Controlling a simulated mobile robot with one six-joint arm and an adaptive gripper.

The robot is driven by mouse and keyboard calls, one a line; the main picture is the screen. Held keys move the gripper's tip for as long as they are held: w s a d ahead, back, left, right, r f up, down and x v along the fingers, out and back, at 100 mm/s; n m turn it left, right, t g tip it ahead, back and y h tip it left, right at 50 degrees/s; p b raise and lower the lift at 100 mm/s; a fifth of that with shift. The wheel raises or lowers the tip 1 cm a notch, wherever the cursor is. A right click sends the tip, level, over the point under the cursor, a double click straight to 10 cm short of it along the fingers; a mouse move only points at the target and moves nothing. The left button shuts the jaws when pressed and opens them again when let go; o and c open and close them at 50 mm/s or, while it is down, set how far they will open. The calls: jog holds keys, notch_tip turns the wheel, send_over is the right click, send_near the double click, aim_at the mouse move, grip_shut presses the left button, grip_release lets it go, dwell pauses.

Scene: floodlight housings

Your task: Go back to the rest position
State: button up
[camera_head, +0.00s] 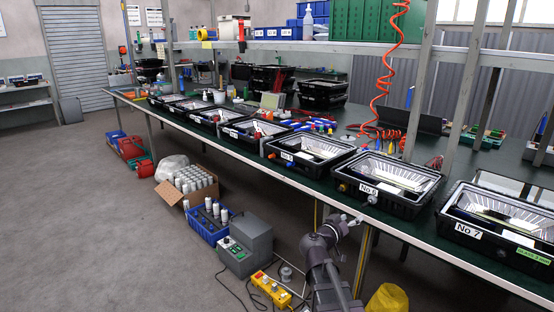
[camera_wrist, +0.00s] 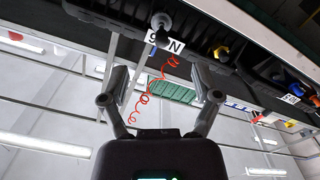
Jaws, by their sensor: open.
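My gripper (camera_head: 351,221) is at the front edge of the long green bench (camera_head: 285,186), below and in front of the floodlight housing No 6 (camera_head: 425,205). In the wrist view my gripper (camera_wrist: 160,84) has its two fingers spread wide with nothing between them. The housing's front with its label shows upside down just beyond the fingers in that view. The gripper looks apart from the housing, though the exact gap cannot be told.
Housings No 5 (camera_head: 309,167) and No 7 (camera_head: 467,241) stand on either side along the bench. A grey control box (camera_head: 246,246), a yellow pendant box (camera_head: 271,287) and a yellow bag (camera_head: 388,299) are on the floor nearby. Open floor (camera_head: 90,220) lies left.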

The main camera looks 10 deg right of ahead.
jog(key=s+a+f+g+y, duration=0.3)
jog(key=s+f+g+y, duration=0.35)
jog(key=s+f, duration=0.5)
jog(key=s+a+f+n+g+y, duration=0.2)
jog(key=s+a+f+n+y, duration=0.15)
jog(key=a, duration=0.25)
jog(key=s+a+f+n+g+y, duration=0.2)
jog(key=s+a+f+y, duration=0.1)
jog(key=a+y, duration=0.15)
notch_tip(320, 180, up, 29)
jog(key=p, duration=2.9)
jog(key=shift+a+r+p, duration=0.2)
jog(key=shift+a+p, duration=0.05)
jog(key=shift+p, duration=0.1)
